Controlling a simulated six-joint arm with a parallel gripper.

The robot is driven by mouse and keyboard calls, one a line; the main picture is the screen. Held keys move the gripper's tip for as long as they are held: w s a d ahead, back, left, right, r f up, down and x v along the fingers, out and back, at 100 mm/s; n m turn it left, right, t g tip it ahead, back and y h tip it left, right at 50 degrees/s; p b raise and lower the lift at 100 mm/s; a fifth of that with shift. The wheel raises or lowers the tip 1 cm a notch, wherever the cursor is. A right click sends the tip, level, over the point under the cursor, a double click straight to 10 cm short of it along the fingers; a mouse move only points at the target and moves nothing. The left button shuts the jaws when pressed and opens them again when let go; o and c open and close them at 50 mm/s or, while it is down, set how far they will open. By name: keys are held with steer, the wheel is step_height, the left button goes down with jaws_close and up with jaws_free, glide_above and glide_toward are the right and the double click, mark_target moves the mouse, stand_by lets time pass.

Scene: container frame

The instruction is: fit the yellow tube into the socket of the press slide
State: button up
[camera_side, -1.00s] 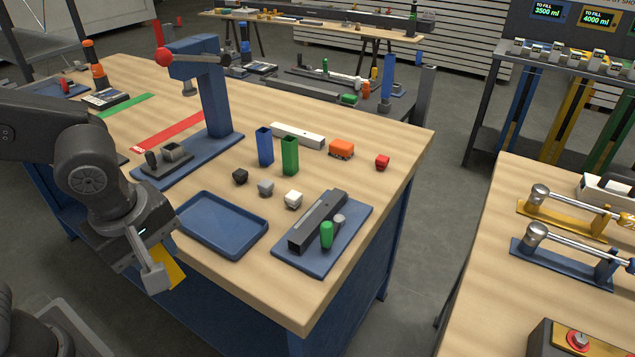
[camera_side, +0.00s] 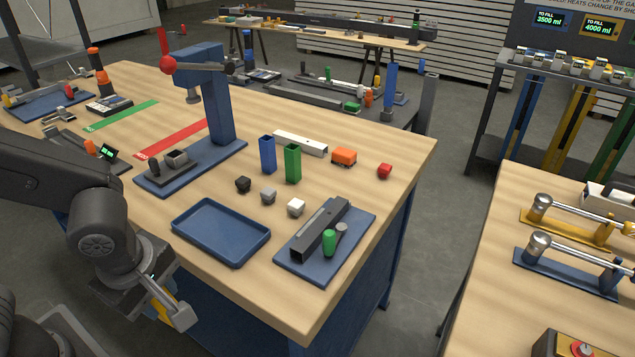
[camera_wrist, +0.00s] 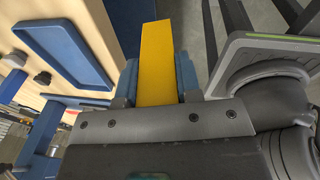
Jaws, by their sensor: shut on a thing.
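My gripper (camera_side: 172,300) is shut on the yellow tube, off the near left edge of the bench and lower than its top. In the wrist view the yellow tube (camera_wrist: 157,62) stands out between the two fingers (camera_wrist: 157,90). In the side view only a small part of the tube (camera_side: 166,283) shows; the gripper hides the rest. The blue press (camera_side: 218,100) stands on the bench, with a red-knobbed lever on top. Its slide, with a grey block-like socket (camera_side: 176,158), sits on the front of the blue base, well apart from the tube. The socket's inside is too small to make out.
An empty blue tray (camera_side: 222,256) lies between the gripper and the bench middle. Blue (camera_side: 267,155) and green (camera_side: 293,164) tubes stand upright beyond it, with small caps nearby. A blue plate (camera_side: 325,268) with a dark channel lies to the right.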

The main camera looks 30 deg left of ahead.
steer(key=shift+w+f, duration=0.55)
steer(key=shift+w, duration=6.8)
steer(key=shift+w+f, duration=0.5)
steer(key=shift+w, duration=6.85)
steer(key=shift+w+f, duration=0.55)
steer(key=shift+w, duration=6.8)
steer(key=shift+f, duration=0.15)
steer(key=o, duration=0.9)
